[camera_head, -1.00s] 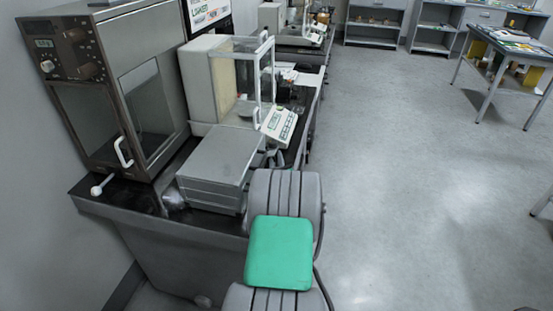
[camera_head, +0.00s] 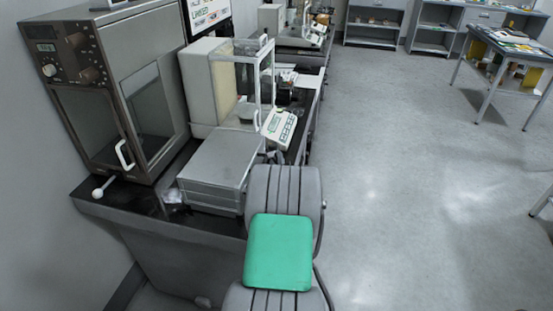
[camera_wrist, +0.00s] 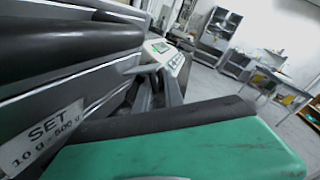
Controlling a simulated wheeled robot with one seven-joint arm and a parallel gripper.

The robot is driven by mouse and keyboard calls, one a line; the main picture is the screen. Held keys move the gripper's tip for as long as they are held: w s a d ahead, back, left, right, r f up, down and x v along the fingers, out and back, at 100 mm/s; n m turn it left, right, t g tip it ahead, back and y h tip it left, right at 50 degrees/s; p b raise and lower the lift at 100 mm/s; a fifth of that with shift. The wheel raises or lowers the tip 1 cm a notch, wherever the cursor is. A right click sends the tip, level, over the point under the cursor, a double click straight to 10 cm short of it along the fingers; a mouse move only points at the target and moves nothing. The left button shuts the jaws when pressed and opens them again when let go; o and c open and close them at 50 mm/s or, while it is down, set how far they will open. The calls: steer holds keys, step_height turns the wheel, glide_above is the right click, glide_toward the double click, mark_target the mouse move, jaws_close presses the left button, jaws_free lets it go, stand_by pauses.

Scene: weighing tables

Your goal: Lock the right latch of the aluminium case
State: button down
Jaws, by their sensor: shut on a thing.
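The aluminium case (camera_head: 222,160) is a flat grey box, lid down, on the dark bench top at the left. In the wrist view its ribbed grey side (camera_wrist: 100,85) runs across the left, with a white label (camera_wrist: 42,138) reading "SET 10 g - 500 g". My gripper (camera_wrist: 158,92) is at the case's right end, its narrow grey fingers close together. It appears shut on the right latch, a small pale piece (camera_wrist: 143,70) at the case side. The latch's exact angle is not clear. In the head view my arm hides the fingers and the latch.
A balance with a glass draft shield (camera_head: 240,88) and tilted keypad (camera_head: 279,125) stands just behind the case. A brown oven (camera_head: 110,90) with a white handle stands at the left. Open grey floor (camera_head: 420,200) lies to the right.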

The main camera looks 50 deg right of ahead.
steer(key=shift+r+n+g+p, duration=0.4)
steer(key=shift+r+n, duration=0.15)
steer(key=shift+n, duration=0.55)
steer(key=shift+r+n+g+y, duration=0.3)
steer(key=shift+r+n+g, duration=0.1)
steer(key=shift+n, duration=0.8)
steer(key=shift+w, duration=0.1)
